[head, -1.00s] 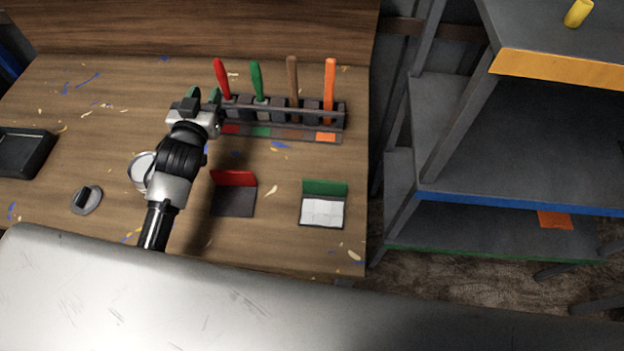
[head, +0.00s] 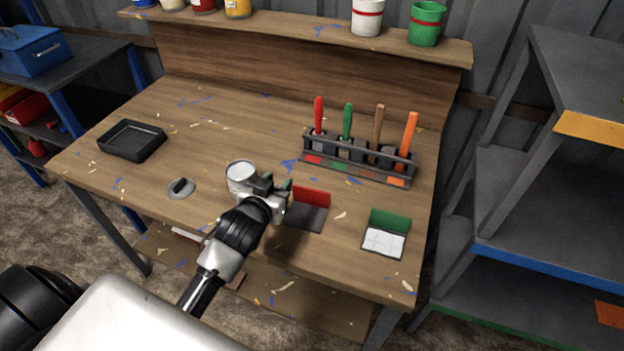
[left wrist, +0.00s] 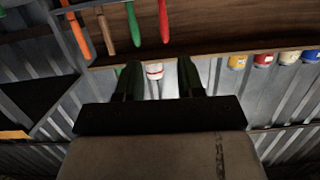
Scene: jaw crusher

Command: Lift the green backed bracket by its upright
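The green backed bracket (head: 390,221) stands near the right front of the workbench in the head view, with its green upright at the back and a white gridded patch on its base. My left gripper (head: 277,183) is to its left, beside the red backed bracket (head: 311,196) and the round tin, and apart from the green one. In the left wrist view, the two dark fingers of my left gripper (left wrist: 159,78) are spread with nothing between them. The green backed bracket is not in that view. My right gripper is in neither view.
A rack (head: 358,162) of several coloured-handled tools stands behind the brackets. A round tin (head: 240,172), a grey disc with a black knob (head: 181,188) and a black tray (head: 132,141) lie to the left. Grey shelving (head: 545,215) stands right of the bench (head: 225,118).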

